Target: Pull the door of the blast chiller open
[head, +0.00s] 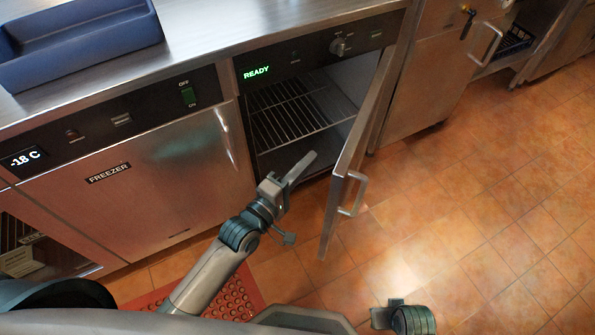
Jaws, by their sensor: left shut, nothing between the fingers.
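The blast chiller (262,88) is the unit under the counter with a green READY display. Its steel door (357,150) stands wide open, swung out on its right side, seen nearly edge-on. The door's bar handle (358,192) is on the outer face, near the free edge. My left gripper (312,156) is shut and empty. It is in front of the opening, on the inner side of the door and to the left of it, apart from the handle. My right gripper is not visible; only a part of my right arm shows at the bottom.
Wire racks (290,115) are inside the chiller. The freezer (140,180) at left has its door shut. A blue tray (75,40) sits on the counter. A red mat (232,297) lies on the floor. The tiled floor (480,220) to the right is clear.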

